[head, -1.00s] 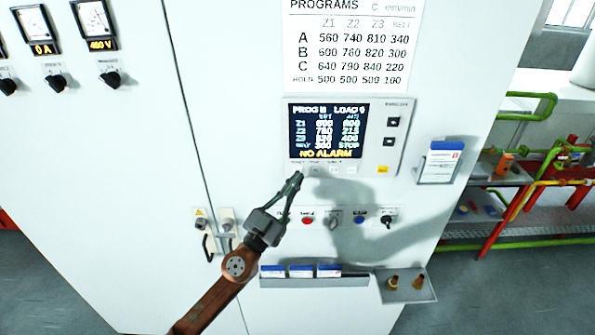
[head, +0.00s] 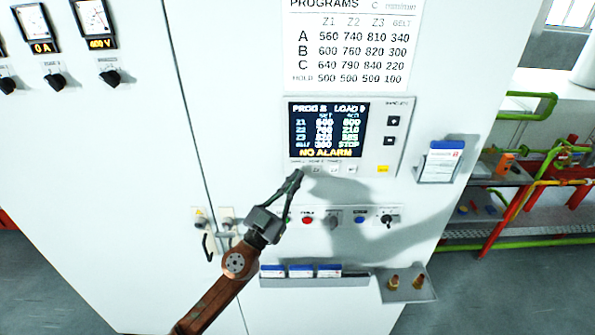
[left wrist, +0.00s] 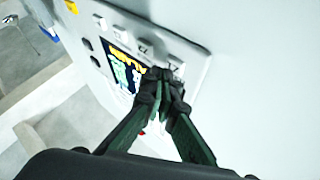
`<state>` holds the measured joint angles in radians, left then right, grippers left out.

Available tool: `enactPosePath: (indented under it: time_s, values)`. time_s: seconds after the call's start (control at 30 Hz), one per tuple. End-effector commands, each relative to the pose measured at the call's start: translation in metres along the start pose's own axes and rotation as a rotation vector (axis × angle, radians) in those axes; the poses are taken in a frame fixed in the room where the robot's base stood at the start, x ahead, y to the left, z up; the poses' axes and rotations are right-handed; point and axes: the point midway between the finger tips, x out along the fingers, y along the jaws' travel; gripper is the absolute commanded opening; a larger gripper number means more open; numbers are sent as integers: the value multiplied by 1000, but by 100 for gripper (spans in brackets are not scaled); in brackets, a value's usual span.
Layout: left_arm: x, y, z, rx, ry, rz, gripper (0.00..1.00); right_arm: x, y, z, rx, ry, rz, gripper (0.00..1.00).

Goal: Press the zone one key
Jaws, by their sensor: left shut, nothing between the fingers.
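The controller panel (head: 385,150) is on the white cabinet, with a lit screen (head: 328,130) showing zone rows and "NO ALARM". A row of small pale keys runs under the screen; one key (head: 334,169) shows clear of the gripper. My left gripper (head: 297,174) is shut and empty, its tips at the left end of this key row, covering that end. In the left wrist view, the closed fingertips (left wrist: 167,82) are at the panel face beside a marked key (left wrist: 175,64). I cannot tell whether they touch a key. The zone one key cannot be clearly picked out. My right gripper is not in view.
Below the panel are a red button (head: 308,219), a blue button (head: 359,219) and a black switch (head: 387,220). A card holder (head: 440,162) sticks out at the right. A small shelf (head: 408,287) with brass pieces is lower down.

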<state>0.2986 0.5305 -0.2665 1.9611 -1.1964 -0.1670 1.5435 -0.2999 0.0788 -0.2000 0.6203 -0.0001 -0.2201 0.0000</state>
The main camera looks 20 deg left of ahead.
Motion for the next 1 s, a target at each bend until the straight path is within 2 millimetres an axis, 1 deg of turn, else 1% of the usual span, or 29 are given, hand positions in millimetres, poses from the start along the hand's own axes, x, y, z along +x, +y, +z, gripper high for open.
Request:
enactPosePath:
  time_s: [1.0]
  values:
    - [6, -4, 4, 1, 1, 0, 0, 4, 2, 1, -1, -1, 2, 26]
